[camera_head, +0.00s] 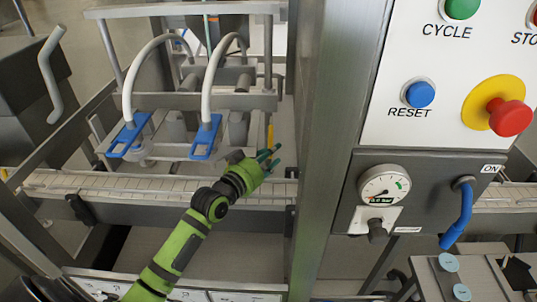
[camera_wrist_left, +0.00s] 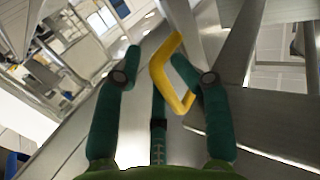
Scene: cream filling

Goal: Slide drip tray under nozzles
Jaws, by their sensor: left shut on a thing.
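My left gripper (camera_head: 268,160) is at the right end of the filling machine, just above the conveyor's right side. It also shows in the left wrist view (camera_wrist_left: 162,82), with its green fingers shut on a bent yellow handle (camera_wrist_left: 172,72). A bit of the yellow handle (camera_head: 270,134) shows behind the fingers in the head view. I cannot make out the drip tray's body for certain. Two grey hoses (camera_head: 209,78) run down to blue fittings (camera_head: 206,138) above the conveyor; the nozzle tips are hard to make out. My right gripper is not in view.
A conveyor (camera_head: 150,187) runs below the fittings. A thick metal post (camera_head: 328,150) stands close right of my left gripper. Beyond it are a button panel (camera_head: 450,75), a pressure gauge (camera_head: 383,187) and a blue lever (camera_head: 458,218).

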